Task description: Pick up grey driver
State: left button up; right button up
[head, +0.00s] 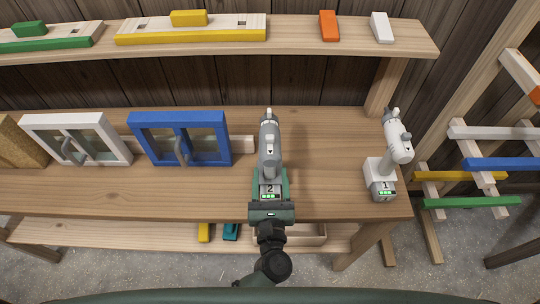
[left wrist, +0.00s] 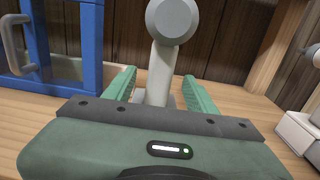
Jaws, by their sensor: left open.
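The grey driver (head: 269,142) stands upright on the workbench, with a base marked "2". My left gripper (head: 270,180) is at the driver from the front, low near its base. In the left wrist view, the grey driver (left wrist: 172,20) rises straight ahead with its round end towards me. There my left gripper (left wrist: 160,78) is open, with one green finger on each side of the driver's handle. I cannot tell whether the fingers touch it. The lower part of the driver is partly hidden by the gripper. My right gripper is not in view.
A white driver (head: 398,145) marked "1" stands to the right on the workbench (head: 335,185). A blue-framed cabinet (head: 180,135) and a white-framed one (head: 75,140) stand to the left. A shelf (head: 290,35) with coloured blocks runs above. The bench between the two drivers is clear.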

pick_arm(q)
jog(key=w, duration=0.4)
jog(key=w+f, duration=0.1)
jog(key=shift+w, duration=0.4)
jog(key=shift+s+r, duration=0.1)
grip_shut()
jog(key=shift+a, duration=0.1)
dwell(0.8)
jog(key=shift+r, duration=0.15)
